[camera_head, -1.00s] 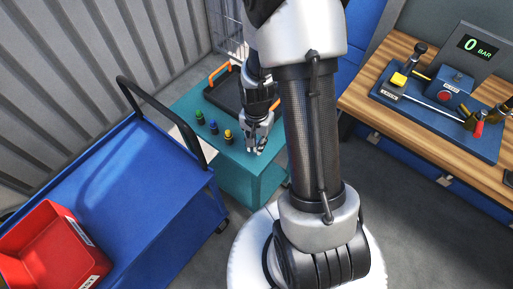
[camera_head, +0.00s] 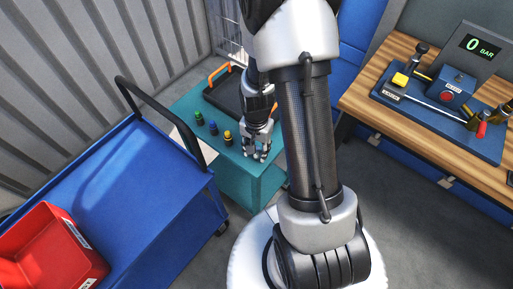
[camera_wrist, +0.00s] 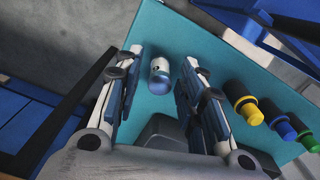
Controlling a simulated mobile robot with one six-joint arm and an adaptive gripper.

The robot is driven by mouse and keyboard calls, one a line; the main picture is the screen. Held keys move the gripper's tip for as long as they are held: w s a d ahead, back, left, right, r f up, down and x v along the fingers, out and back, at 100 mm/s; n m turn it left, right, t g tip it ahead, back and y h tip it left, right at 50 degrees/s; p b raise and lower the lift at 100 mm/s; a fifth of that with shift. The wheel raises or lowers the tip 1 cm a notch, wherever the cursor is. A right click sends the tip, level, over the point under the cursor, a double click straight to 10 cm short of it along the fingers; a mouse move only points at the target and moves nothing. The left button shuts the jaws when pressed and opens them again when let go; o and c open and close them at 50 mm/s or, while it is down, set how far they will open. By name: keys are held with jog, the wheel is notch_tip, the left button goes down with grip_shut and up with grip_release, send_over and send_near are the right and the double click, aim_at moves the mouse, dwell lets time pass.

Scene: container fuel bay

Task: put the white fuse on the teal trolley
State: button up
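The white fuse (camera_wrist: 159,72) shows in the wrist view on the teal top of the teal trolley (camera_wrist: 160,30), between my two fingers with a gap on each side. My gripper (camera_wrist: 162,56) is open around it. In the head view my gripper (camera_head: 257,157) points down over the near right part of the teal trolley (camera_head: 255,185). I cannot make out the white fuse there among the fingers.
A yellow fuse (camera_head: 228,138), a blue fuse (camera_head: 213,128) and a green fuse (camera_head: 199,118) stand left of my gripper. A black tray (camera_head: 224,95) with orange handles is behind. A blue cart (camera_head: 140,200) with a red bin (camera_head: 50,250) is left; a wooden bench (camera_head: 375,95) is right.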

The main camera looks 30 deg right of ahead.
notch_tip(320, 180, up, 12)
jog(key=p, duration=0.5)
notch_tip(320, 180, up, 15)
jog(key=n+t, duration=0.2)
jog(key=n, duration=0.3)
send_over(257, 148)
jog(key=s+a, duration=0.4)
jog(key=a, duration=0.2)
jog(key=s+a+r+n+t, duration=0.2)
jog(key=s+a+r+n, duration=0.3)
jog(key=s+r, duration=0.3)
jog(key=shift+s+r+n+t, duration=0.3)
jog(key=shift+s+n, duration=0.3)
jog(key=shift+s, duration=0.2)
